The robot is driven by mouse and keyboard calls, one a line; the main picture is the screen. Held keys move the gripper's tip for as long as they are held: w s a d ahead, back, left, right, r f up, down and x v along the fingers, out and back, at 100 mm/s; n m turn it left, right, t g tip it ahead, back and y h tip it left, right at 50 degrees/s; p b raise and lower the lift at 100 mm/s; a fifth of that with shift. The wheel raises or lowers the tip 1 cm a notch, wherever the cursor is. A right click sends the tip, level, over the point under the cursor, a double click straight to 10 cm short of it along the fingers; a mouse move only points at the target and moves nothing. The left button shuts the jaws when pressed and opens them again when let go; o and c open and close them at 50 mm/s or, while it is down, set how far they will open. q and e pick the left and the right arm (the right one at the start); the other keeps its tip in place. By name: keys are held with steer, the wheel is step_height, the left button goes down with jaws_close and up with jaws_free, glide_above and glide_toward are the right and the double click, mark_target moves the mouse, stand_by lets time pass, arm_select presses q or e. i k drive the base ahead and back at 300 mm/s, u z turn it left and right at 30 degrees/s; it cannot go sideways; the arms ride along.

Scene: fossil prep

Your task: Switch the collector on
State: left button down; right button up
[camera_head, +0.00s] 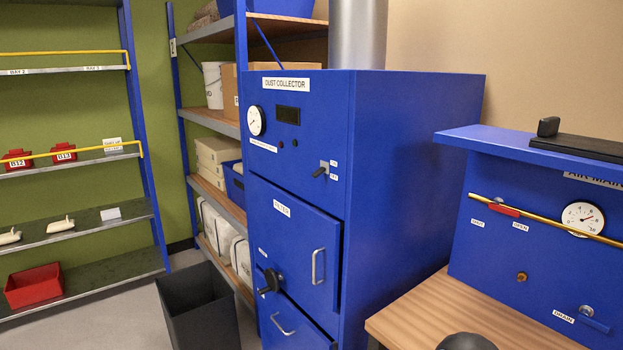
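The blue dust collector (415,130) stands in the middle, under a label reading DUST COLLECTOR. On its upper front is a small switch (320,172) with a black lever on a metal plate. The lever sticks out to the left and slightly down. Two small labels beside it are too small to read. The display window (288,115) is dark. A round white gauge (256,121) sits left of it. Neither of my grippers is in view.
Below are a filter door (290,235) with a handle, a black knob (270,282) and a lower drawer (290,325). A black bin (198,305) stands at front left. A wooden bench (440,310) with a blue air panel (540,240) is at right. Shelves (75,170) line the left.

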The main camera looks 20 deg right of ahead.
mark_target(318, 173)
steer(key=z, duration=0.3)
steer(key=i, duration=0.75)
steer(key=z, duration=0.65)
steer(key=k, duration=0.9)
steer(key=z, duration=0.2)
steer(key=i, duration=0.9)
steer(key=u, duration=0.1)
